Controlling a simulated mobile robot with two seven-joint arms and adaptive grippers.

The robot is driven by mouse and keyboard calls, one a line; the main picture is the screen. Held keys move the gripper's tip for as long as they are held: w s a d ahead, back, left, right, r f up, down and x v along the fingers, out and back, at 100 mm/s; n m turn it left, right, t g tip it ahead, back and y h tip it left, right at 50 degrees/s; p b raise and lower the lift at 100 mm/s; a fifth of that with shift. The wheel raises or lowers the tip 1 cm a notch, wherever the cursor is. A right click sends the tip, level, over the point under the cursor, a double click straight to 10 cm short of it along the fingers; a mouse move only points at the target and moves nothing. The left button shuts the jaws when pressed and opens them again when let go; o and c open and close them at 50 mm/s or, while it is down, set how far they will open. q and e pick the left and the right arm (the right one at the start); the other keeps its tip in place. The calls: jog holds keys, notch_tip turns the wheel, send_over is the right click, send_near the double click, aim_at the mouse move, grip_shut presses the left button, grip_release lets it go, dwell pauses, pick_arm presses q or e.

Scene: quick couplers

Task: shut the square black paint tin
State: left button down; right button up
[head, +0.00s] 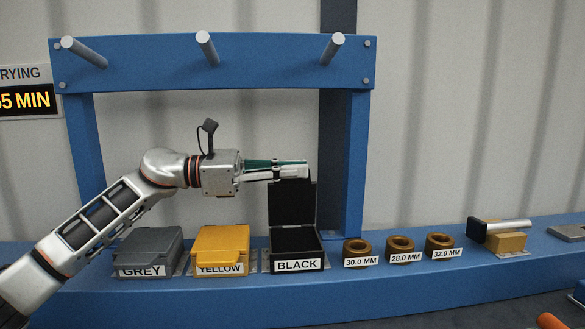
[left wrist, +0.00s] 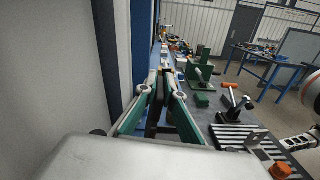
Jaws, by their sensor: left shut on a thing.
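The square black paint tin (head: 297,262) stands on the blue bench in the head view, behind a label reading BLACK. Its lid (head: 292,203) stands open, about upright at the back of the tin. My left gripper (head: 292,171) is at the lid's top edge, with its fingers shut on it. In the left wrist view the gripper's green-sided fingers (left wrist: 159,97) close around a dark strip, which is the lid. The fingers hide part of the lid's top edge. My right gripper does not show clearly in either view.
A grey tin (head: 148,245) and a yellow tin (head: 221,244), both shut, stand left of the black tin. Several brown rings, the first (head: 357,250) labelled 30.0 MM, stand to its right. A blue frame (head: 215,63) with pegs rises behind and above the arm.

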aim_at(297, 194)
pick_arm(q)
jog(key=s+f, duration=0.1)
jog(key=s, duration=0.1)
jog(key=s+f+p, duration=0.1)
jog(key=s, duration=0.1)
jog(key=s+d+f+p, duration=0.1)
jog(key=s, duration=0.1)
jog(key=shift+s+d, duration=0.1)
jog(key=shift+s, duration=0.1)
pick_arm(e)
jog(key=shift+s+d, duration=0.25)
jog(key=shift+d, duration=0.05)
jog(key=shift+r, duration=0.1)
pick_arm(q)
jog(key=c, duration=2.2)
grip_release()
jog(key=shift+o, duration=0.2)
jog(key=shift+w, duration=0.1)
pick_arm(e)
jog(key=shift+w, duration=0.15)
pick_arm(q)
jog(key=shift+r, duration=0.1)
